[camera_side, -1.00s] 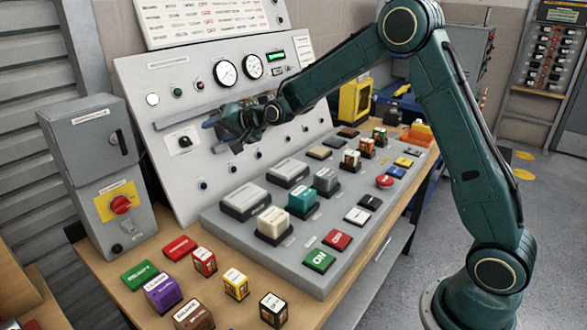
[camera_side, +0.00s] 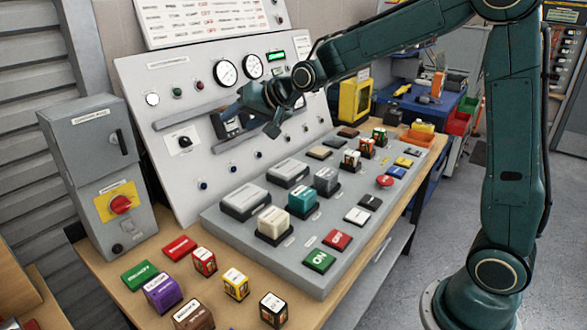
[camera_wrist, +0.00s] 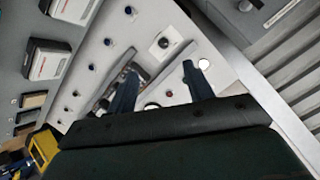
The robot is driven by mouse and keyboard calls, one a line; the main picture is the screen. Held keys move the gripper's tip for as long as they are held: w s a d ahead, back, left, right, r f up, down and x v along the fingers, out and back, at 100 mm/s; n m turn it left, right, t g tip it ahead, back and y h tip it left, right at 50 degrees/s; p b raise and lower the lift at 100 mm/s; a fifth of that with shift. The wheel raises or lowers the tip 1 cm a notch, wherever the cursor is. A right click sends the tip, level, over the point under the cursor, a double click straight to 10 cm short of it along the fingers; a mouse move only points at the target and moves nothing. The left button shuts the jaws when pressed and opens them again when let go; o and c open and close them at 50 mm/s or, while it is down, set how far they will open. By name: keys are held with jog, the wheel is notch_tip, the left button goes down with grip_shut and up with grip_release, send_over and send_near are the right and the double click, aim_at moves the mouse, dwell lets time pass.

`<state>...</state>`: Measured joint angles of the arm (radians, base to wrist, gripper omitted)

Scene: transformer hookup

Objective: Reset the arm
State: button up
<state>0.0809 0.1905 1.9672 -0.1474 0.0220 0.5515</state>
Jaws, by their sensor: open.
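My gripper (camera_side: 246,122) hangs in front of the sloped grey panel (camera_side: 160,93), below its two round gauges and beside the grey rails on it. In the wrist view my gripper (camera_wrist: 160,82) shows two dark fingers spread apart with nothing between them. A dark block-like fitting (camera_wrist: 104,100) on the panel shows behind the left finger in the wrist view. I cannot tell in the side view whether the fingers touch the panel.
The grey console (camera_side: 222,222) in front holds several coloured blocks and buttons. Loose coloured blocks, such as a purple one (camera_side: 163,292), lie on the wooden table at the front. A grey switch box (camera_side: 85,150) stands left. A yellow box (camera_side: 354,100) stands behind.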

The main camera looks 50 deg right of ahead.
jog(key=s+n+g+h, duration=0.1)
jog(key=s+n+g, duration=0.4)
jog(key=s, duration=3.1)
jog(key=shift+a+f+n+g, duration=0.3)
jog(key=shift+f+n, duration=0.15)
jog(key=shift+n, duration=0.25)
